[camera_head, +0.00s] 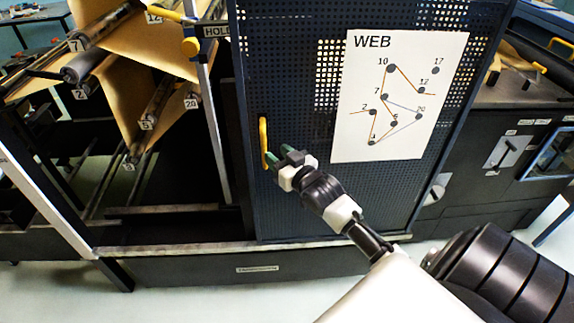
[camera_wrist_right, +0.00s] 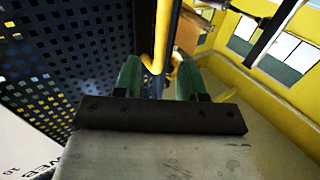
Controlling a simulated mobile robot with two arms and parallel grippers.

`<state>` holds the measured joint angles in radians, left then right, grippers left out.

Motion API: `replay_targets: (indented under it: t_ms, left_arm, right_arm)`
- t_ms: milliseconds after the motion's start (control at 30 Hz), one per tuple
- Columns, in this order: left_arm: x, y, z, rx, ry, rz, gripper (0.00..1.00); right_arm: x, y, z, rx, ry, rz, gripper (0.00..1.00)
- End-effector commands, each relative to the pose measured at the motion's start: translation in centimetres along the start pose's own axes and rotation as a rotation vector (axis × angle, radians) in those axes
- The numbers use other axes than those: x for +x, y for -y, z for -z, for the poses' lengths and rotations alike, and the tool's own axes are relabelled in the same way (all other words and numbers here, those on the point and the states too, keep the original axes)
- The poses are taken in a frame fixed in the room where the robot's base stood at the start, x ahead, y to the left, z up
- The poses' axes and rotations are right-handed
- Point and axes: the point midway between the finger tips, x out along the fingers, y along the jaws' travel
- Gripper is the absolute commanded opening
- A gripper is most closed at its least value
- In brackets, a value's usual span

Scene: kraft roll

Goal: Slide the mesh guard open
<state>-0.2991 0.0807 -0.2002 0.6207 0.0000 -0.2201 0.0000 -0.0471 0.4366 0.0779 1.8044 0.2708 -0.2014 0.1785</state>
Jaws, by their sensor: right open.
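The mesh guard (camera_head: 300,110) is a dark blue perforated panel standing in front of the machine, with a yellow upright handle (camera_head: 263,142) near its left edge. My right gripper (camera_head: 277,155) is at the handle's lower part, just to its right in the head view. In the right wrist view its green-tipped fingers (camera_wrist_right: 159,78) are apart, with the yellow handle (camera_wrist_right: 162,35) showing in the gap between them. The guard's mesh (camera_wrist_right: 60,50) fills the left there. I cannot tell whether a finger touches the handle. My left gripper is not in view.
A white WEB sheet (camera_head: 400,95) is on the guard. Left of the guard, an open bay shows brown kraft paper (camera_head: 125,80) running over numbered rollers (camera_head: 85,65). A metal rail (camera_head: 190,249) runs below the guard. A dark cabinet with controls (camera_head: 490,150) stands at the right.

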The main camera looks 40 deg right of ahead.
Motion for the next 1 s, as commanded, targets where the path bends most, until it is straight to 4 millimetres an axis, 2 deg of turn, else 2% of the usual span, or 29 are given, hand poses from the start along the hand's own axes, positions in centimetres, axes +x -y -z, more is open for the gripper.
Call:
replay_targets:
  t_ms: [100, 300, 867, 967, 1000]
  left_arm:
    - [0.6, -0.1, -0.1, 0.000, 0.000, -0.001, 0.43]
    - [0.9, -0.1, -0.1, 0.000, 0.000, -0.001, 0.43]
    - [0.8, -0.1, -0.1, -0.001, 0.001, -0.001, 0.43]
    - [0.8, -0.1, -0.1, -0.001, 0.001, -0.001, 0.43]
    - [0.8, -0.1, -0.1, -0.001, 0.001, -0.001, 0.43]
  right_arm:
    - [-2.2, 0.0, -0.3, 0.000, 0.002, 0.001, 0.41]
    - [-4.0, 0.0, -0.1, 0.000, 0.001, 0.000, 0.41]
    - [-4.1, 0.0, 0.0, 0.000, 0.000, 0.000, 0.41]
    - [-4.1, -0.1, -0.8, 0.002, 0.017, -0.005, 0.41]
    - [-4.1, -0.2, -1.9, 0.003, 0.037, -0.010, 0.41]
